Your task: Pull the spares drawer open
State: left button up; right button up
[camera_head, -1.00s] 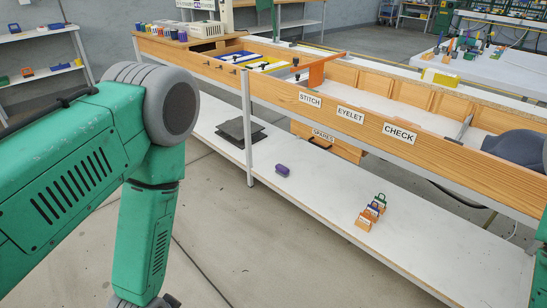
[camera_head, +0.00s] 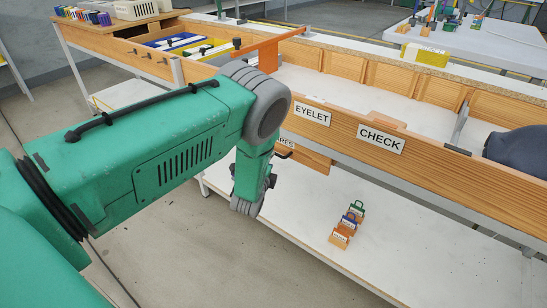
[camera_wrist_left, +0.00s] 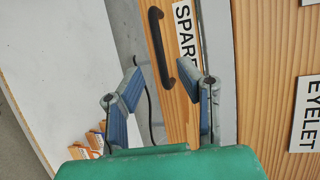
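The spares drawer (camera_head: 312,158) hangs under the bench, a wooden front partly hidden by my left arm. Its label (camera_head: 287,141) shows only in part. In the left wrist view the drawer front (camera_wrist_left: 182,120) has a dark bar handle (camera_wrist_left: 156,45) beside the label (camera_wrist_left: 187,35). My left gripper (camera_wrist_left: 163,78) is open and empty, its two blue-grey fingers spread to either side of the handle's lower end. The handle appears ahead of the fingertips; I cannot tell the remaining distance. In the head view my left wrist hides most of the gripper. My right gripper is out of view.
The bench front (camera_head: 440,165) with EYELET and CHECK labels runs above the drawer. Below is a white lower shelf (camera_head: 290,215) with several small coloured tagged items (camera_head: 347,226).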

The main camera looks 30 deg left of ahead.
pick_arm(q)
jog(key=b+x, duration=0.2)
jog(key=x, duration=0.4)
jog(key=shift+w+a+f, duration=0.15)
jog(key=shift+w+a, duration=0.05)
jog(key=shift+a, duration=0.05)
jog(key=shift+d, duration=0.1)
jog(key=shift+d, duration=0.1)
grip_shut()
